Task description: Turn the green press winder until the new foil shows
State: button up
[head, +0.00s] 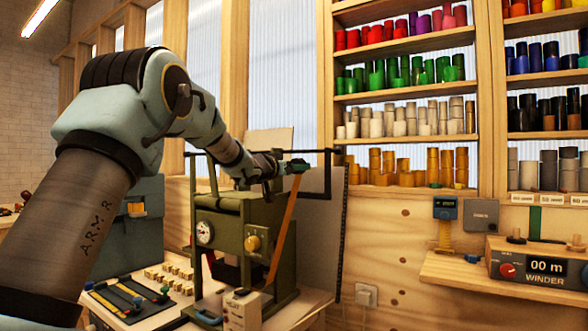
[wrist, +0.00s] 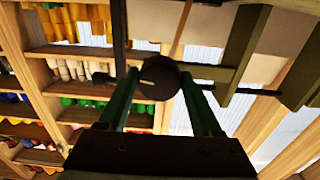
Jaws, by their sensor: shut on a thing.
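The green press (head: 228,226) stands on the bench, with a white round gauge and a yellow knob on its front. A copper-coloured foil strip (head: 285,235) slants down from the press's upper right side to its base. It also shows as a brown band at the top of the wrist view (wrist: 183,28). My gripper (head: 293,166) is at the upper right of the press. In the wrist view its two green fingers are on either side of a dark round knob (wrist: 158,80) with a light mark, seemingly the winder. In the head view the knob is hard to make out.
Shelves (head: 405,92) of coloured foil rolls fill the back wall. A winder counter reading "00 m" (head: 546,265) sits on a ledge at right. Small type blocks (head: 172,275) and a dark tool tray (head: 125,298) lie on the bench left of the press.

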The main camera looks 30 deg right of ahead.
jog(key=c, duration=0.7)
jog(key=shift+m, duration=0.3)
jog(key=m+b, duration=0.8)
jog(key=m, duration=1.1)
jog(key=shift+w+r, duration=0.1)
jog(key=shift+w, duration=0.05)
